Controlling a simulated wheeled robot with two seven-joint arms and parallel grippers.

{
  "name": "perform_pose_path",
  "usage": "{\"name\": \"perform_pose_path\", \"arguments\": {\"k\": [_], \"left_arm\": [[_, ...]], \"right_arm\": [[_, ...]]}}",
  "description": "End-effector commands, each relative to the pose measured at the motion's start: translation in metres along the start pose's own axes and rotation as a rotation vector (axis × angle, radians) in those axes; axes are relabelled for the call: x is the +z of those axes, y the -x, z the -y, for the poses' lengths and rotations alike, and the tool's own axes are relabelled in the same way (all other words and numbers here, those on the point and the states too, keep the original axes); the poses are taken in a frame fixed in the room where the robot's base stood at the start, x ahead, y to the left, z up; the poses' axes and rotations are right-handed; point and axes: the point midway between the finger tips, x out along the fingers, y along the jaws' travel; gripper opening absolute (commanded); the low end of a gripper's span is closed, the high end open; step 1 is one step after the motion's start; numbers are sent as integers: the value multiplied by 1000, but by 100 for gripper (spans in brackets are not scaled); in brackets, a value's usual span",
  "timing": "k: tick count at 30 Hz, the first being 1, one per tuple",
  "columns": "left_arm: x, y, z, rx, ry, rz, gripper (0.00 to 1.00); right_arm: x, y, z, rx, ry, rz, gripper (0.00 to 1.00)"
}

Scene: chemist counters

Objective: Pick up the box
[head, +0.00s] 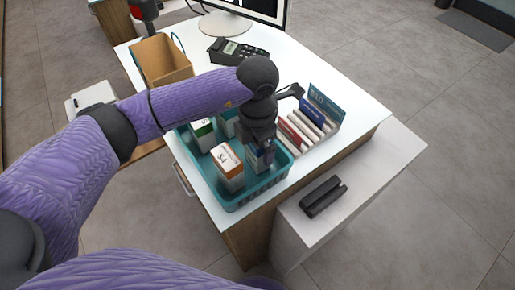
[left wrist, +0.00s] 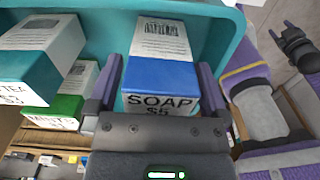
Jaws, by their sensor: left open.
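The soap box (left wrist: 160,82), white with a blue band and marked "SOAP $5", stands in a teal basket (head: 236,205) on the counter. My left gripper (head: 262,158) points down into the basket over it. In the left wrist view the left gripper (left wrist: 158,92) is open, with one finger on each side of the soap box. Whether the fingers touch it is not clear. In the head view the gripper hides most of this box. A white and orange box (head: 228,165) and a green and white box (head: 202,132) stand to its left.
A card holder (head: 312,120) stands right of the basket. Behind are a card terminal (head: 238,50), a tan paper bag (head: 160,62) and a monitor. A black object (head: 323,196) lies on the lower white counter. A dark jointed part (left wrist: 298,45), possibly my right arm, shows at right.

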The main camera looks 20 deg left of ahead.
Motion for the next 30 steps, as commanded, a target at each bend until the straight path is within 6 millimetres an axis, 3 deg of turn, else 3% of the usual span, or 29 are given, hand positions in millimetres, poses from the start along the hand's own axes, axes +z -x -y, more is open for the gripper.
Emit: {"name": "perform_pose_path", "arguments": {"k": [2, 14, 22, 30], "left_arm": [[0, 0, 0, 0, 0, 0, 98], [0, 1, 0, -1, 1, 0, 14], [0, 10, -1, 0, 1, 2, 14], [0, 80, -1, 3, 0, 4, 14]], "right_arm": [[-1, 0, 0, 1, 0, -3, 59], [-2, 0, -1, 2, 0, -4, 59], [-2, 2, -1, 2, 1, -3, 59], [-2, 8, -2, 2, 1, -3, 59]]}}
